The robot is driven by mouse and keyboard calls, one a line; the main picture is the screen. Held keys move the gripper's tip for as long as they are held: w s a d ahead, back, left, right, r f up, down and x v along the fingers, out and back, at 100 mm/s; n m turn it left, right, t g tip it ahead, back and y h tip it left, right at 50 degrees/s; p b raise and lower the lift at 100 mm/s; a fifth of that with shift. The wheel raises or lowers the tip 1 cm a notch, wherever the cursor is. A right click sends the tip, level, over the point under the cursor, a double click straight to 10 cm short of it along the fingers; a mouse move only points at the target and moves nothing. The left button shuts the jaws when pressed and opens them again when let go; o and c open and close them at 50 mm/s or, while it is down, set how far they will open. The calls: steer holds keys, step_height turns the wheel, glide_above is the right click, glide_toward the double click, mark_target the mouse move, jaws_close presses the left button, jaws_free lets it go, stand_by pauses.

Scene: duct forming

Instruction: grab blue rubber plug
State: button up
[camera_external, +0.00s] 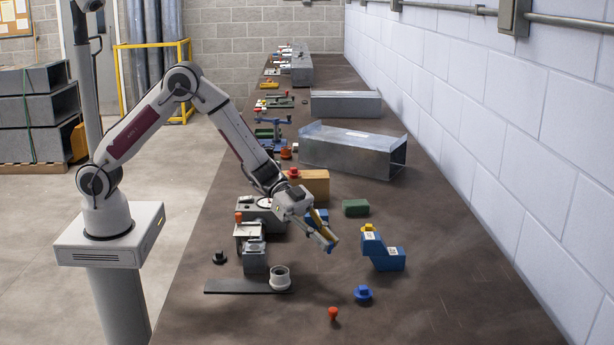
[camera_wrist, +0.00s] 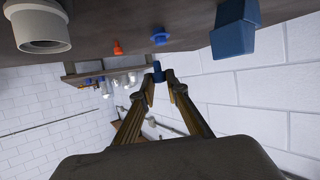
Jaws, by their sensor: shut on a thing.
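My gripper (camera_external: 328,240) is raised above the table, tilted down to the right. In the wrist view its two fingers (camera_wrist: 160,84) close on a small dark blue piece (camera_wrist: 155,73) at their tips. A bit of blue (camera_external: 330,247) also shows at the fingertips in the external view. The fingers hide part of this piece, so I cannot tell its full shape. A separate bright blue plug with a round flange (camera_external: 363,293) stands on the table, below and right of my gripper. It also shows in the wrist view (camera_wrist: 160,37), apart from the fingers.
An orange-red plug (camera_external: 333,313) stands near the front. A blue stepped block (camera_external: 388,258) with a yellow knob is to the right. A white ring-shaped fitting (camera_external: 280,278) and grey blocks are to the left. The right front of the table (camera_external: 470,310) is clear.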

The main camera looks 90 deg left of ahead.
steer(key=shift+r, duration=0.75)
